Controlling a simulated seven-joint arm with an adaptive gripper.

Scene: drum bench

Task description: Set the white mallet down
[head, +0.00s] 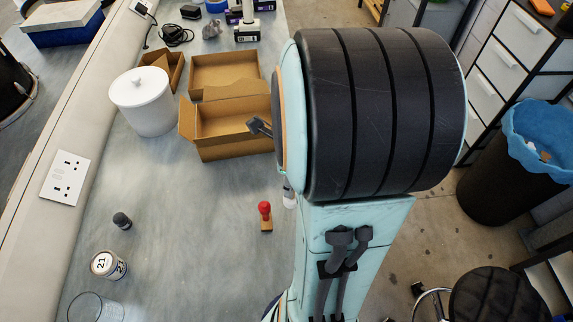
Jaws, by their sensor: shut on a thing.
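My gripper is not seen in the head view; the large dark and pale-teal links of my arm cover the right half of the bench. A small white rounded piece (289,198) shows at the left edge of my arm, right of a red-topped stamp-like thing. It may be part of the white mallet, but most of it is hidden and I cannot tell whether it is held or touches the bench. A dark grey block-like piece (258,126) juts out from behind my arm over the open box; I cannot tell what it belongs to.
The grey bench (190,220) has clear room at its middle. Open cardboard boxes (222,118) and a lidded white pot (145,101) stand farther back. The red-topped thing (265,215), a small dark cylinder (122,220), a labelled tin (108,265) and a glass (95,308) stand nearer.

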